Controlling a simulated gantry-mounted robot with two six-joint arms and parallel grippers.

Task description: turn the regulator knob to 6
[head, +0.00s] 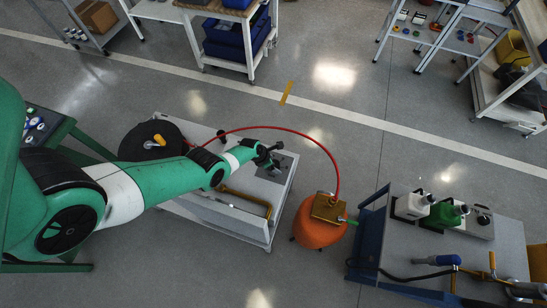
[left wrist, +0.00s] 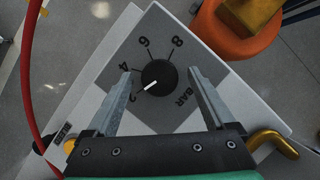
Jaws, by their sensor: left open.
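The regulator knob (left wrist: 159,77) is round and black, on a grey and white dial plate (left wrist: 150,38) marked 2, 4, 6, 8 and BAR. Its white pointer line points down-left, at the 2. My left gripper (left wrist: 160,71) is open, one finger on each side of the knob, with gaps showing between fingers and knob. I cannot tell how far the fingertips are above the plate. In the head view, my left gripper (head: 268,158) is over the grey panel (head: 281,174) on the white cart (head: 235,222); the knob is hard to make out there. My right gripper is not in view.
A red hose (head: 285,130) arches from the cart to a brass block (head: 328,208) on an orange drum (head: 315,228). A yellow bent handle (head: 246,200) is on the cart. Open floor lies behind.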

